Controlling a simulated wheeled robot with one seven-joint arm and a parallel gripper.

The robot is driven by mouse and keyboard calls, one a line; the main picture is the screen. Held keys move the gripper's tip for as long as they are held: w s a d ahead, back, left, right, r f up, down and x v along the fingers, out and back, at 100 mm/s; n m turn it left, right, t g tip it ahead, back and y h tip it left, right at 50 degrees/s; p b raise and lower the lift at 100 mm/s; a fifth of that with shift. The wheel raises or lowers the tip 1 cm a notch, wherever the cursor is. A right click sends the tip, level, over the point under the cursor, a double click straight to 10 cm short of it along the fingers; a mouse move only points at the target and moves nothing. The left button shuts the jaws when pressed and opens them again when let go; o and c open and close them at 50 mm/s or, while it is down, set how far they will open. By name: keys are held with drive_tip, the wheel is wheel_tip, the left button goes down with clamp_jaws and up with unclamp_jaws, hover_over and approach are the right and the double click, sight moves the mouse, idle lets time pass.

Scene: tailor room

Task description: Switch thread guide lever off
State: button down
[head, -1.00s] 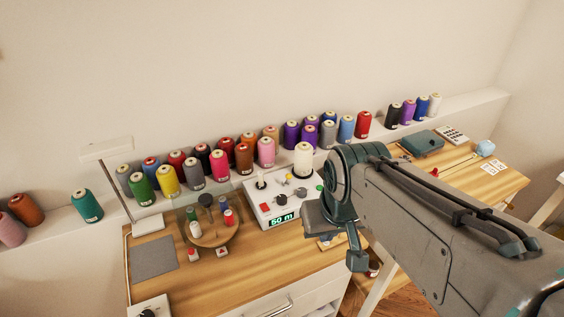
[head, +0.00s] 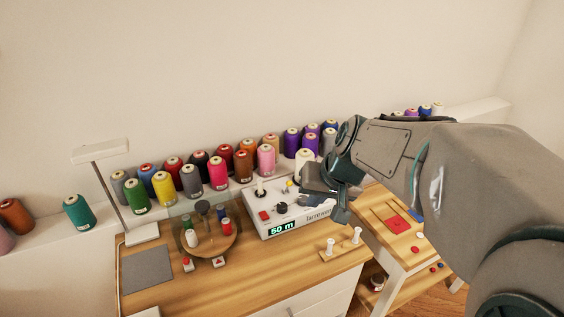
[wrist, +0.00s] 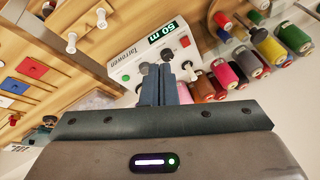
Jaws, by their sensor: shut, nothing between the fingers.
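The white thread winder (head: 262,228) stands on the wooden table, with a lit "50 m" display (head: 283,228), a red button (head: 264,214) and a black knob (head: 281,207). A small yellow part (head: 289,187) shows at its back. My gripper (head: 309,194) is over the winder's right part and hides some controls there.
A white thread cone (head: 304,163) stands behind the winder near my gripper. A round wooden spool stand (head: 211,247) is to the left. Two white pegs (head: 356,236) stand in front on the right. Thread cones line the back shelf (head: 52,226).

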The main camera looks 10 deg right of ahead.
drive_tip(key=w+d+f+m+t+b, duration=0.2)
drive_tip(key=w+d, duration=0.5)
drive_tip(key=w, duration=0.4)
wheel_tip(320, 180, down, 2)
drive_tip(key=shift+w+f+m+b, duration=0.2)
drive_tip(key=shift+m+b, duration=0.3)
drive_tip(key=shift+b, duration=0.2)
drive_tip(key=x, duration=0.9)
drive_tip(key=shift+w+a+f, duration=0.2)
drive_tip(key=shift+w+a+f+p, duration=0.1)
drive_tip(key=shift+w+a+p, duration=0.4)
drive_tip(key=shift+a, duration=0.4)
drive_tip(key=shift+w+a+p, duration=0.25)
drive_tip(key=shift+w+a, duration=0.45)
drive_tip(key=shift+a, duration=0.2)
drive_tip(key=shift+p, duration=0.6)
